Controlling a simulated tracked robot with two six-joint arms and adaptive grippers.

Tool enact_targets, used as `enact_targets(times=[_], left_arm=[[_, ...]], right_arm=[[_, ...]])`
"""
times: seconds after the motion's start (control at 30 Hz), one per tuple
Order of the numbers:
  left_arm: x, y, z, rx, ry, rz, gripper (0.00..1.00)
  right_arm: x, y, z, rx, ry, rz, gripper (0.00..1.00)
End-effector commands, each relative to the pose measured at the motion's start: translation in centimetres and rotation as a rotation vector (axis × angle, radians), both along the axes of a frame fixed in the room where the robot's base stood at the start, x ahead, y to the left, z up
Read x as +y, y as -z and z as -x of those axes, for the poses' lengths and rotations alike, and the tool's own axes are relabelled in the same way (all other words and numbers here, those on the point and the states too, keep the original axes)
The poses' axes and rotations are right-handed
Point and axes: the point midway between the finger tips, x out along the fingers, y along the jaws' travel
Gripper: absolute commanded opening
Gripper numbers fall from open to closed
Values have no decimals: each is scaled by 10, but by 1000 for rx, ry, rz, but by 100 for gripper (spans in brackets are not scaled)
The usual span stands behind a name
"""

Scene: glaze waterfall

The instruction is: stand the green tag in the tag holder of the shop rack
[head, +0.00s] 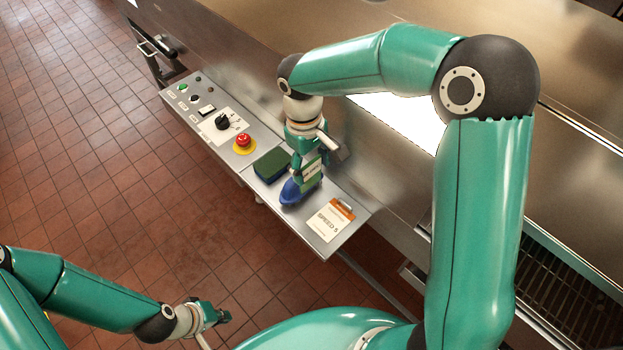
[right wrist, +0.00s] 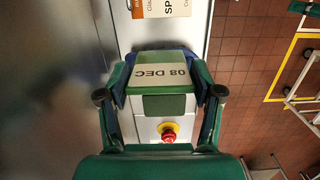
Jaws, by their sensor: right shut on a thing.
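The green tag (head: 312,171) has a cream label and is between the fingers of my right gripper (head: 307,160), which is shut on it. In the right wrist view the tag's label (right wrist: 162,74) reads "08 DEC" upside down. The tag is just above a blue object (head: 292,194) on the steel side shelf; I cannot tell whether they touch. My left gripper (head: 212,316) is low at the left over the floor, clear of the shelf; its jaws are too small to judge. I cannot make out the tag holder or the shop rack.
A green sponge-like block (head: 270,165) and a clipboard reading "SPEED 5" (head: 329,222) lie on the shelf (head: 343,240). A red stop button (head: 243,141) and a black knob (head: 222,121) stand on the panel beside it. White frames (right wrist: 298,80) stand on the tiled floor.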

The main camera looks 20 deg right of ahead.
Motion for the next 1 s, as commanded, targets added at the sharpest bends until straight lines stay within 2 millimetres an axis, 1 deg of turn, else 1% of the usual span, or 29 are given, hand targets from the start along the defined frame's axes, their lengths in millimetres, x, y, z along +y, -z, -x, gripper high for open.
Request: enact_targets(times=[0.03, 0.1, 0.27, 0.53, 0.63, 0.83, 0.93, 0.97, 1.0], left_arm=[[0, -1, 0, 0, 0, 0, 0], [0, -2, 0, 0, 0, 0, 0], [0, -3, 0, 0, 0, 0, 0], [0, -7, 0, -1, 0, 0, 0], [0, -7, 0, -1, 0, 0, 0], [0, -6, 0, -1, 0, 0, 0], [0, -3, 0, -1, 0, 0, 0], [0, -4, 0, 0, 0, 0, 0], [0, -4, 0, 0, 0, 0, 0]], right_arm=[[0, 8, 1, 5, 0, 0, 28], [0, 15, 0, 2, 1, 0, 28], [0, 26, 1, 2, 0, 1, 28], [0, 60, 1, 3, 0, 0, 28], [0, 64, 0, -1, 1, -1, 28], [0, 64, 0, -1, 1, -1, 28], [0, 67, 0, -1, 1, 0, 28], [0, 66, 0, -1, 1, 0, 69], [0, 66, 0, -1, 1, 0, 76]])
